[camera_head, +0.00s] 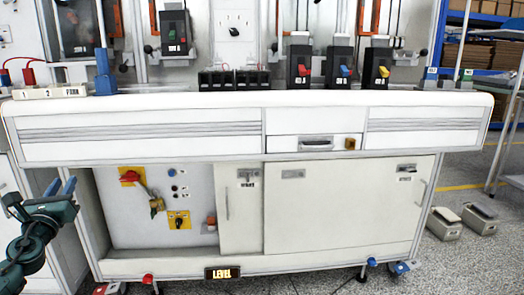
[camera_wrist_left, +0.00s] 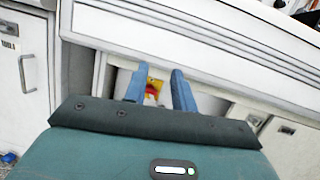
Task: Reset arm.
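My left gripper (camera_head: 60,187) is at the lower left in the head view, in front of the bench's left end. Its two blue fingers stand apart with nothing between them; they also show in the left wrist view (camera_wrist_left: 156,88). Behind the fingers in the wrist view is part of a yellow and red switch (camera_wrist_left: 153,87) on the bench's lower panel. My right gripper is in neither view.
The lower panel holds a red rotary switch on yellow (camera_head: 131,176) and a black one (camera_head: 179,221). White sliding doors (camera_head: 335,215) close the lower right. Grey boxes (camera_head: 444,222) stand on the floor at right.

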